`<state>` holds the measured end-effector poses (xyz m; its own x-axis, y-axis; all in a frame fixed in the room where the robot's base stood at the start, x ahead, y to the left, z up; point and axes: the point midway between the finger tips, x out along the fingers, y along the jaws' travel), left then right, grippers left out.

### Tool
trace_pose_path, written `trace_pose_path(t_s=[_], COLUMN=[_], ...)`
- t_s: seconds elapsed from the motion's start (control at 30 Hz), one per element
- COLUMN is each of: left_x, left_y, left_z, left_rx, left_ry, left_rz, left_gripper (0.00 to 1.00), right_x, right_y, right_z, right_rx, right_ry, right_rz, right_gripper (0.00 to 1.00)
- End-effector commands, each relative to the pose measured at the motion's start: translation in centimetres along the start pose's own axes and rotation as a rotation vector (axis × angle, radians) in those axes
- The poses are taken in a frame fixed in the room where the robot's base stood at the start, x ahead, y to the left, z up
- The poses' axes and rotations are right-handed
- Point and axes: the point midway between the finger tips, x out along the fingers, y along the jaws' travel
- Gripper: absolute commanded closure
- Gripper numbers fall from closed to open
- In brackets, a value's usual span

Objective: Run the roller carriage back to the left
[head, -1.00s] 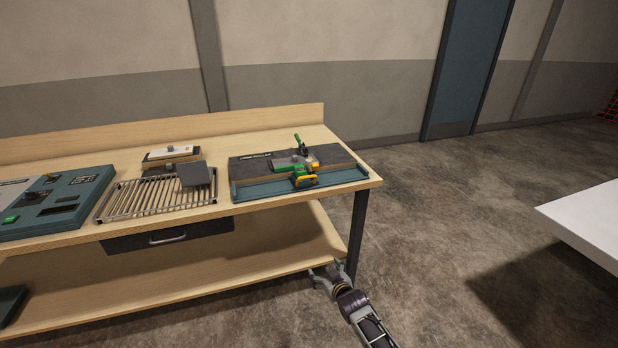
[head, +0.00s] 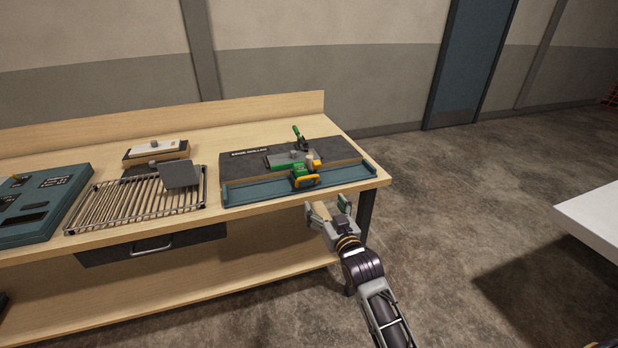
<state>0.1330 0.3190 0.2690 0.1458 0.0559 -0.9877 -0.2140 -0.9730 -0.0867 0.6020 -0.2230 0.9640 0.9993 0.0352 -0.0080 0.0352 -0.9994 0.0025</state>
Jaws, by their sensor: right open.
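The edge roller (head: 235,167), a dark board with a blue front rail, lies at the right end of the wooden workbench. My left gripper is not in view.
A wire rack (head: 130,203) with a grey block on it stands left of the edge roller. A teal console (head: 40,205) is at the far left. A drawer (head: 150,246) hangs under the benchtop. A white table (head: 593,215) stands at the right.

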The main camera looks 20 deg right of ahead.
Motion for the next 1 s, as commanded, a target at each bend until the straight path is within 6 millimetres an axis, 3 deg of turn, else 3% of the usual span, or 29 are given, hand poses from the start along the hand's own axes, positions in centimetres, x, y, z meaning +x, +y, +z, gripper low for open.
trace_pose_path(t_s=[0.57, 1.0], left_x=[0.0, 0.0], left_y=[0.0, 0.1], left_z=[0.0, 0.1], left_rx=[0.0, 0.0], left_ry=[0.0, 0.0], left_rz=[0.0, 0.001], left_gripper=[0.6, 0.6], right_x=[0.0, 2.7], right_y=[0.0, 0.0], right_z=[-0.4, -0.5], right_rx=[0.003, 0.003], right_ry=[0.006, 0.007], right_rz=[0.001, 0.001], right_gripper=[0.18, 0.18])
